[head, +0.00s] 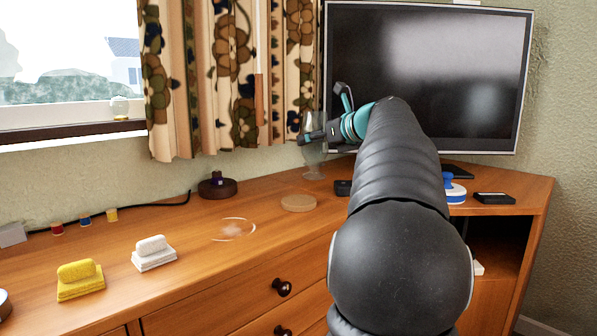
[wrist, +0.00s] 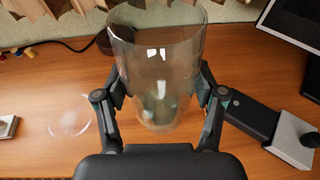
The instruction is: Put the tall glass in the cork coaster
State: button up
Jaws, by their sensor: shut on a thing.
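The tall glass (head: 314,158) is clear and upright at the back of the wooden cabinet top, left of the screen. My gripper (head: 308,138) is shut on it from the right. In the wrist view, the glass (wrist: 155,75) stands between the two fingers of my gripper (wrist: 160,90), which touch its sides. I cannot tell whether its base touches the wood. The cork coaster (head: 298,202) is a flat tan disc, lying bare in front of the glass and slightly left. I cannot make out the coaster in the wrist view.
A clear round dish (head: 232,229) lies left of the coaster, and a dark round object (head: 217,187) stands behind it. White (head: 152,253) and yellow (head: 80,280) blocks stand at front left. A dark box (head: 343,188) lies right of the coaster. The screen (head: 430,75) stands behind my arm.

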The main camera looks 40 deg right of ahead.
jog(key=w+a+f+b, duration=0.1)
jog(key=w+f+b, duration=0.1)
jog(key=w+f, duration=0.2)
notch_tip(320, 180, down, 3)
jog(key=shift+w+a, duration=0.2)
jog(key=shift+w, duration=0.2)
jog(key=shift+f, duration=0.1)
jog(key=o, duration=1.4)
jog(key=shift+o, duration=0.2)
send_near(319, 160)
jog(key=p+x, duration=0.1)
jog(key=x, duration=0.4)
jog(key=shift+w+f, duration=0.1)
jog(key=shift+w, duration=0.3)
